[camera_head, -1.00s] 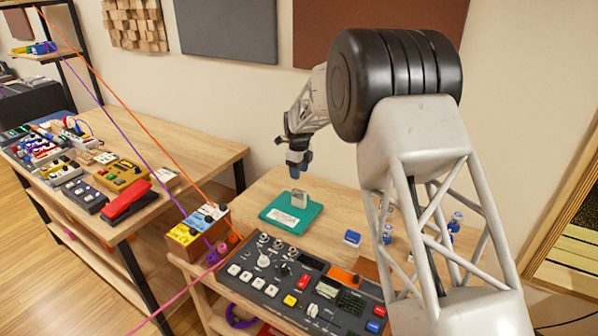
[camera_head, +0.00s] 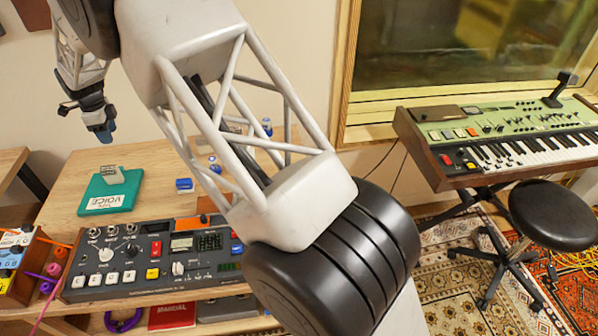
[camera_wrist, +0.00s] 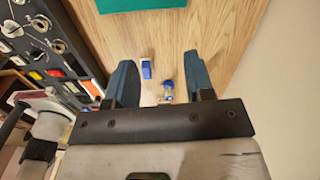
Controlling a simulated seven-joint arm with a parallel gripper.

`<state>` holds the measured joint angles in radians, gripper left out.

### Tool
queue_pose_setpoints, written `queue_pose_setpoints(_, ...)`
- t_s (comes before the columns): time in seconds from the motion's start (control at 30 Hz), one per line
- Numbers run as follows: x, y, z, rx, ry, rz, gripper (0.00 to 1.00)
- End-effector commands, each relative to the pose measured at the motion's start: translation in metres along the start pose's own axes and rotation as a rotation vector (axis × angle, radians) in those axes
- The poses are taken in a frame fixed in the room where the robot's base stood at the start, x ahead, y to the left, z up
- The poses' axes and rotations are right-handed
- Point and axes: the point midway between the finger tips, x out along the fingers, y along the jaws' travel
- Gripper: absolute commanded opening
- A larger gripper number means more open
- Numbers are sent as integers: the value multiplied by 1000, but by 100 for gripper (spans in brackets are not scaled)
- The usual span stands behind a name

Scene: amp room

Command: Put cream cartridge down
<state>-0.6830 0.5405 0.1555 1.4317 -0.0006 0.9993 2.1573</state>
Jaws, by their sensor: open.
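A small pale cream-grey cartridge (camera_head: 112,174) stands on the teal mat (camera_head: 93,190), behind the white "VOICE" label, on the wooden table. My gripper (camera_head: 104,133) is in the air above the mat and clear of the cartridge. In the wrist view my gripper (camera_wrist: 160,75) shows its two blue fingers wide apart with nothing between them. Only an edge of the teal mat (camera_wrist: 140,3) shows there, and the cartridge is out of that view.
Blue objects (camera_head: 184,185) lie on the table right of the mat. A control panel (camera_head: 150,255) with knobs and buttons runs along the front edge. My arm hides part of the table. A green keyboard (camera_head: 505,135) and a black stool (camera_head: 558,212) stand at the right.

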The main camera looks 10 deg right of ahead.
Motion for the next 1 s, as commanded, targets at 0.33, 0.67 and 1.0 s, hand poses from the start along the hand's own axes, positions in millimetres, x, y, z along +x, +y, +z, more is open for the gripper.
queue_pose_setpoints(0.33, -76, 20, -112, -180, -10, -28, 49)
queue_pose_setpoints(0.67, -134, 59, -214, -360, -8, -57, 49)
queue_pose_setpoints(1.0, -180, 117, -310, -546, 3, -88, 49)
